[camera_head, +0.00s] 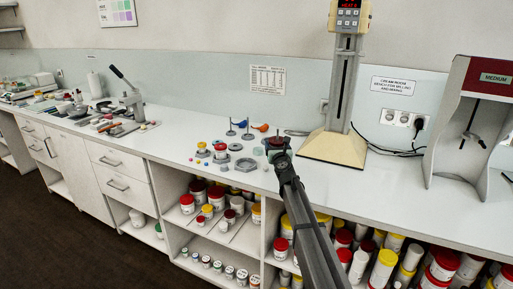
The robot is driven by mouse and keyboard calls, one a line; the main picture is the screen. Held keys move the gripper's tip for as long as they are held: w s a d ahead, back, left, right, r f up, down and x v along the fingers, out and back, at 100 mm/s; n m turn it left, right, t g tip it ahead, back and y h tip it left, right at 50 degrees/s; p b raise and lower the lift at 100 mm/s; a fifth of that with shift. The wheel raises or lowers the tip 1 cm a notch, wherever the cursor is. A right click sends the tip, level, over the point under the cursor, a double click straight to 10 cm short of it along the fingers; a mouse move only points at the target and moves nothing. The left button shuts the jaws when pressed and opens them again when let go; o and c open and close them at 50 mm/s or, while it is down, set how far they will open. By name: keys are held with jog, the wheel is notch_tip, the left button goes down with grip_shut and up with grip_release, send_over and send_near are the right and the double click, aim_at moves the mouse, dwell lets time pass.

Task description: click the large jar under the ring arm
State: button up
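My gripper (277,147) is at the far end of my dark arm, low over the bench just left of the cream-coloured mixing machine (335,148). A small dark-red and dark-grey shape shows at the fingertips; I cannot tell whether it is a jar or whether it is held. The finger opening is too small to see. The machine has a tall grey column with a red display on top and a wide sloping base. I cannot make out a ring arm on it. No large jar is clearly recognisable on the bench.
Small parts with red and yellow knobs (220,151) and grey nuts (246,164) lie left of my gripper. Blue and orange funnels (260,128) stand behind. A red-topped machine (482,77) stands at right. Shelves below hold many lidded jars (382,268).

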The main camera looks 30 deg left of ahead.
jog(key=s+d+r+m+t+h, duration=0.1)
jog(key=d+r+m+t+h, duration=0.2)
jog(key=d, duration=2.5)
jog(key=s+d+r+m+h, duration=0.1)
jog(key=s+d+m+h, duration=0.3)
jog(key=d, duration=0.9)
jog(key=s+d+r+n+h, duration=0.15)
jog(key=s+d, duration=0.55)
jog(key=d, duration=0.7)
jog(key=w+a+r+n+g+y, duration=0.2)
jog(key=w+a+r+n+y, duration=0.15)
jog(key=w+a+r, duration=0.75)
jog(key=w+a+r+n+g+y, duration=0.15)
jog(key=w+a+r+y, duration=0.4)
jog(key=w+a, duration=0.85)
jog(key=s+a+r+n+g+y, duration=0.2)
jog(key=a+n+g+y, duration=0.1)
jog(key=a+n+g, duration=0.15)
jog(key=s+a+r+n+g+y, duration=0.2)
jog(key=a+r+n+g+y, duration=0.15)
jog(key=a, duration=0.25)
jog(key=w, duration=1.3)
jog(key=shift+f, duration=0.35)
jog(key=shift+s+m, duration=0.15)
jog(key=shift+m, duration=0.1)
